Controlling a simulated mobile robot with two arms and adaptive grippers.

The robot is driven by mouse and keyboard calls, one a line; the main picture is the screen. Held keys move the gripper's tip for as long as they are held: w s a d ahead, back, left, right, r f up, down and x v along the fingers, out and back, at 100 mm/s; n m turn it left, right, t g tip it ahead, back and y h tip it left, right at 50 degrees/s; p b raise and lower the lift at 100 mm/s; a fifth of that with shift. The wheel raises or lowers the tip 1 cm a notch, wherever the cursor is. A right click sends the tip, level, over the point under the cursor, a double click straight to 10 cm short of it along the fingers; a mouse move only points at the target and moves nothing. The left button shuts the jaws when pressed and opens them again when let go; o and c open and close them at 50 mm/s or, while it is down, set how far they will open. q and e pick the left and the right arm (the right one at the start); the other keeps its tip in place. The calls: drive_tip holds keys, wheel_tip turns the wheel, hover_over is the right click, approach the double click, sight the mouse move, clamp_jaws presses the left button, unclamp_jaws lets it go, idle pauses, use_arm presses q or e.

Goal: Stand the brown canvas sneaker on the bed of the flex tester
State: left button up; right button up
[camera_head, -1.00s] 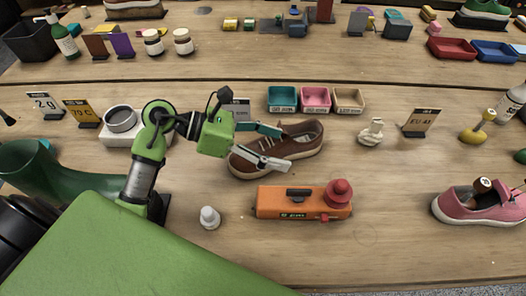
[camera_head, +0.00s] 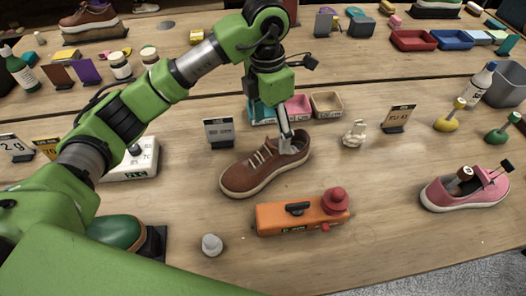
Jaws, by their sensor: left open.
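The brown canvas sneaker (camera_head: 250,174) sits upright on its white sole on the table in the head view, toe toward the lower left and heel toward the upper right. An orange device (camera_head: 290,216) with a red knob stands just in front of it, apart from it; it may be the flex tester. My left gripper (camera_head: 276,130) is open and points down over the sneaker's heel end. One silver finger reaches to the shoe's opening; whether it touches cannot be told. The other finger is partly lost against the teal tray. My right gripper is not in view.
Small trays (camera_head: 326,104) and a standing card (camera_head: 219,132) are behind the sneaker. A white figurine (camera_head: 354,133) stands to its right. A pink sneaker (camera_head: 465,190) sits at far right, with clear table between.

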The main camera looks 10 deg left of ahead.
sight(266, 145)
use_arm(q)
drive_tip(key=shift+w+a+r+y, duration=0.3)
drive_tip(key=shift+w+a, duration=0.1)
drive_tip(key=shift+a, duration=0.15)
drive_tip(key=shift+a+f, duration=0.15)
drive_tip(key=f, duration=0.2)
drive_tip(key=f+p, duration=0.1)
drive_tip(key=f, duration=0.1)
drive_tip(key=f+p, duration=0.1)
drive_tip(key=f, duration=0.2)
drive_tip(key=shift+s, duration=0.25)
drive_tip(key=shift+f, duration=0.55)
drive_tip(key=f+p, duration=0.2)
drive_tip(key=f, duration=0.2)
drive_tip(key=shift+s+f, duration=0.15)
drive_tip(key=shift+s, duration=0.05)
drive_tip(key=shift+w+f, duration=0.1)
drive_tip(key=shift+f, duration=0.3)
drive_tip(key=shift+c, duration=0.9)
drive_tip(key=c, duration=1.3)
drive_tip(key=shift+c, duration=0.8)
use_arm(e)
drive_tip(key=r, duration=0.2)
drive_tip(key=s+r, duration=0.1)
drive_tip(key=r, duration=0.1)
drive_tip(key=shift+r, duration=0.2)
use_arm(q)
drive_tip(key=shift+r, duration=0.1)
